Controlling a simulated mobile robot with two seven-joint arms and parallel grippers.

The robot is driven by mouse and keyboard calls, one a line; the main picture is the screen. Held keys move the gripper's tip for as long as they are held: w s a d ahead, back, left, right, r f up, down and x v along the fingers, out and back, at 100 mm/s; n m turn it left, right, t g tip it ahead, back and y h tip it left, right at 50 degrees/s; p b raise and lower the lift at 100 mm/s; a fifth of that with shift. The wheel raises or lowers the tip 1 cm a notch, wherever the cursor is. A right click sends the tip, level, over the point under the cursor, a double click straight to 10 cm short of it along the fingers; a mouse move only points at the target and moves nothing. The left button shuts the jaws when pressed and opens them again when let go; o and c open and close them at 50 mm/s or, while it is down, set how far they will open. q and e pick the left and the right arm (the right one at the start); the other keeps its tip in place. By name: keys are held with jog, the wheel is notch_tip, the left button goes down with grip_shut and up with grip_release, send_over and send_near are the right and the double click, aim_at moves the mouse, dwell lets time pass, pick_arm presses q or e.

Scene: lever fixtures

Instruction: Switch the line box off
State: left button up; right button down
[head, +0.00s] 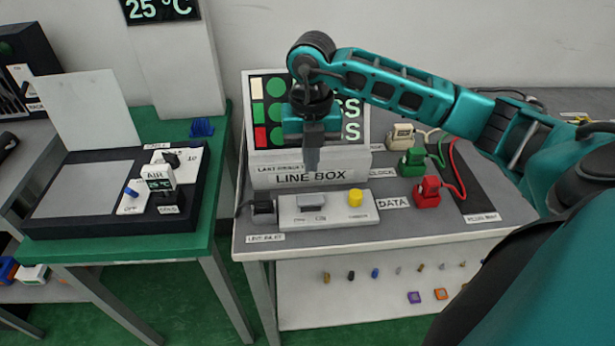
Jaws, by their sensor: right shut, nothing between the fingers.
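The line box stands on the grey table, with a "LINE BOX" label on its front (275,180). In front of it lies a light grey switch strip (335,217) with a grey switch (311,203) at its left part and a yellow knob (355,198) at its right. The small print by the switch is too blurred to read. My right gripper (311,165) points straight down, shut and empty, in front of the label and above the switch in the picture. It looks apart from the switch. The gripper and wrist hide part of the box's display (262,110). My left gripper is out of view.
Red (428,191), green (412,163) and cream (401,136) plugs with cables stand right of the box. A black inlet plug (263,206) sits left of the strip. A green table (225,190) with an AIR panel is at left. A shelf below holds small parts.

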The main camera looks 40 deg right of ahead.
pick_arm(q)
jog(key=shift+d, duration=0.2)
pick_arm(e)
notch_tip(320, 180, up, 5)
jog(key=shift+d+r, duration=0.1)
jog(key=shift+r, duration=0.1)
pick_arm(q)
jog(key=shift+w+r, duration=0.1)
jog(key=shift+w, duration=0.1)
